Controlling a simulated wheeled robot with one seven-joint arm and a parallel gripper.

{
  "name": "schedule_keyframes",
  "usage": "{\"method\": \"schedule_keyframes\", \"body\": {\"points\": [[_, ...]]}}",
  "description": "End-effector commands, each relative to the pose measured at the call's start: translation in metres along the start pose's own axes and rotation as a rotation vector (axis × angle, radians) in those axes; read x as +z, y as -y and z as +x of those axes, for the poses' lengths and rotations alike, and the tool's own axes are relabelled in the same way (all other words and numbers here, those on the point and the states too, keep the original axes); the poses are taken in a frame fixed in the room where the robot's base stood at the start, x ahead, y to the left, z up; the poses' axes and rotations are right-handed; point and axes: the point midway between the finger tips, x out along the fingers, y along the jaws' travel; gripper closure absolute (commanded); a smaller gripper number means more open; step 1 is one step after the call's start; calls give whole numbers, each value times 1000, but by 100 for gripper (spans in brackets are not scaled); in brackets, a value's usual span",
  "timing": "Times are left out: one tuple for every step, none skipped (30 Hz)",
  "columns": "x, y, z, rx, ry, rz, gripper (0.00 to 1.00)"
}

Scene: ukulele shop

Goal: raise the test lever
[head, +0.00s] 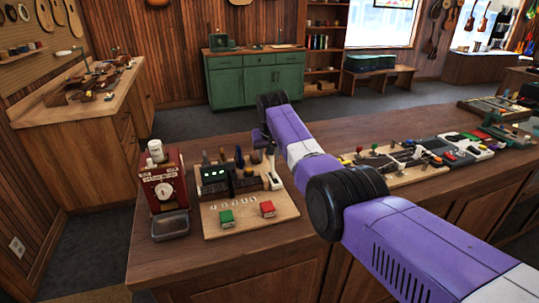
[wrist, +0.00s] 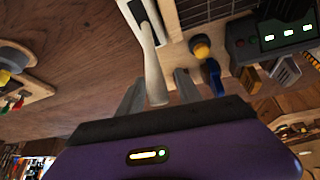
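The test lever appears to be the cream lever (wrist: 152,65) rising from a slotted white plate (wrist: 143,14) in the wrist view. In the head view that plate (head: 273,182) is at the right side of a wooden test board (head: 245,221), with my gripper (head: 263,147) just above and beside it. In the wrist view my gripper (wrist: 160,84) is open. Its two grey fingers stand on either side of the lever's free end, with a visible gap on the right; contact on the left is unclear. The lever's exact tilt is hard to tell.
Close beside the lever are an orange knob (wrist: 201,48), a blue lever (wrist: 212,76) and a lit display box (wrist: 290,36). A red dial machine (head: 164,188) stands left of the board. A second board with small levers (head: 400,163) lies to the right. The bench front is clear.

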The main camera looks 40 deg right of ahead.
Motion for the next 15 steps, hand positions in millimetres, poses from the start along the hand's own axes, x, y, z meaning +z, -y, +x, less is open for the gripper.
{"method": "schedule_keyframes", "body": {"points": [[0,0,0,0,0,0,58],[0,0,0,1,0,0,58],[0,0,0,1,0,0,58],[0,0,0,1,0,0,58],[0,0,0,1,0,0,58],[0,0,0,1,0,0,58],[0,0,0,1,0,0,58],[0,0,-1,1,0,0,58],[0,0,-1,1,0,0,58],[0,0,-2,1,0,0,58],[-1,0,-3,1,-1,0,58],[-1,0,-4,1,-2,0,58],[-1,0,-6,1,-2,0,58],[-1,0,-8,1,-2,0,58],[-1,0,-11,1,-2,0,58]]}}
